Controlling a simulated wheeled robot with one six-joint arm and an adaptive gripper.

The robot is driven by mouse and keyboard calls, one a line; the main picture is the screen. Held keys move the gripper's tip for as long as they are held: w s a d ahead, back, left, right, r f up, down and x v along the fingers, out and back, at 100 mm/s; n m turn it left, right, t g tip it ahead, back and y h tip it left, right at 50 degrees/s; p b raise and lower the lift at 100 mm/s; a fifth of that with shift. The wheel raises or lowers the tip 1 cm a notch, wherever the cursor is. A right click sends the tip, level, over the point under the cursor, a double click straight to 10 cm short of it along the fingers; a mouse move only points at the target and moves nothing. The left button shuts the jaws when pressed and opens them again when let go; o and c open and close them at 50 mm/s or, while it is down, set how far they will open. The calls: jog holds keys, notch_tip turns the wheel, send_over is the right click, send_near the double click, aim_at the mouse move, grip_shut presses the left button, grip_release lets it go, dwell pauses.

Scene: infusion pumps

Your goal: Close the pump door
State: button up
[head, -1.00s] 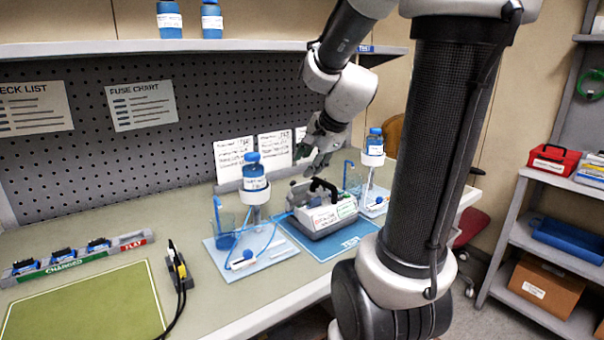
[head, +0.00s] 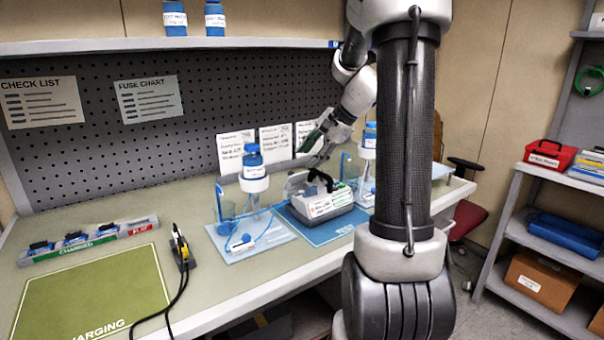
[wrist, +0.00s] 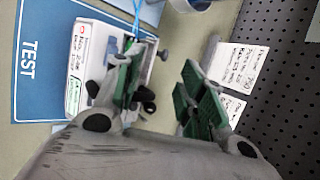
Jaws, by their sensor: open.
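The pump (head: 322,205) is a white and grey box with a black handle, standing on the blue TEST mat (head: 333,232). Its labelled side also shows in the wrist view (wrist: 92,62). A pale upright part at its left end may be the door, but I cannot tell its angle. My gripper (head: 320,142) is above and behind the pump, near the papers on the pegboard. In the wrist view my gripper (wrist: 160,85) has its green-padded fingers apart with nothing between them. The left finger overlaps the pump's edge in that picture and hides part of it; contact cannot be told.
A stand with a blue bottle (head: 253,160) and tubing is close left of the pump. Another bottle (head: 370,140) stands to the right, partly behind my arm. A shelf (head: 150,46) runs above. The green charging mat (head: 90,290) lies at front left.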

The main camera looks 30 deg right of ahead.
aim_at(293, 174)
jog(key=shift+y, duration=0.3)
jog(key=x, duration=0.8)
jog(key=shift+w+d+f, duration=0.1)
jog(key=shift+w+d, duration=0.1)
jog(key=shift+d, duration=0.15)
grip_shut()
jog(key=shift+s+f+n+t, duration=0.3)
jog(key=shift+s+t, duration=0.3)
jog(key=shift+t, duration=0.3)
jog(key=shift+s+f+n+t+y, duration=0.3)
jog(key=shift+s+f+t, duration=0.15)
jog(key=shift+t, duration=0.65)
grip_release()
jog(key=shift+s, duration=0.1)
